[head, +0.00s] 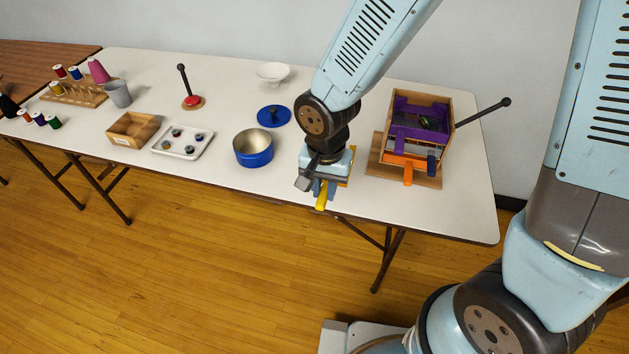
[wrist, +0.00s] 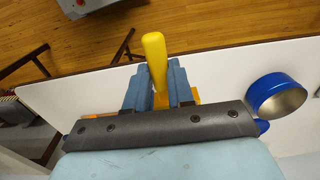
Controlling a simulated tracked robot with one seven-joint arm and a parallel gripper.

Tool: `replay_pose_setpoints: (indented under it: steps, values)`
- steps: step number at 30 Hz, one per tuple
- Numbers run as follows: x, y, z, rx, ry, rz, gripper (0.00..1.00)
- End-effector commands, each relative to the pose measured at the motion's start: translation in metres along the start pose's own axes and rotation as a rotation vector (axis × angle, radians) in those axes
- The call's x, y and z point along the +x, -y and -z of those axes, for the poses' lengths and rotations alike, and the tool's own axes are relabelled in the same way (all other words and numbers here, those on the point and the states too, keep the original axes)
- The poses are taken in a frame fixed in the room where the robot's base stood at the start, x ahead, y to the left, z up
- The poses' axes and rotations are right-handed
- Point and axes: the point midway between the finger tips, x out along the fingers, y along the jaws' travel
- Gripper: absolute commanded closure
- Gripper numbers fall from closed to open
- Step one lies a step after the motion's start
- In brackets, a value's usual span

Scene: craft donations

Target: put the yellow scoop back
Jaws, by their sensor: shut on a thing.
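The yellow scoop (head: 321,201) is in my gripper (head: 322,186), near the front edge of the white table. Its yellow handle (wrist: 154,50) sticks out from between the two blue-grey fingers in the wrist view. My gripper (wrist: 158,85) is shut on it there. The rest of the scoop is mostly hidden behind the fingers and wrist. Whether it touches the table I cannot tell.
A wooden box unit (head: 447,110) with purple and orange parts and a side lever stands right of my gripper. A blue pot (head: 253,152) stands to the left, its blue lid (head: 273,116) behind. A tray (head: 183,152) and a wooden box (head: 117,133) lie further left.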

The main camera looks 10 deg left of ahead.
Motion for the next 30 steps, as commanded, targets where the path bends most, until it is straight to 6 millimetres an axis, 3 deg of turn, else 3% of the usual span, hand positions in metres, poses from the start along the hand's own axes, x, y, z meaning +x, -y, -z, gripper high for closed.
replay_pose_setpoints:
  steps: [9, 21, 30]
  values:
    - [0.026, 0.029, 0.047, 0.000, 0.001, 0.000, 1.00]
    - [0.072, 0.048, 0.076, -0.005, 0.001, -0.001, 1.00]
    - [0.084, 0.053, 0.084, -0.006, 0.001, -0.001, 1.00]
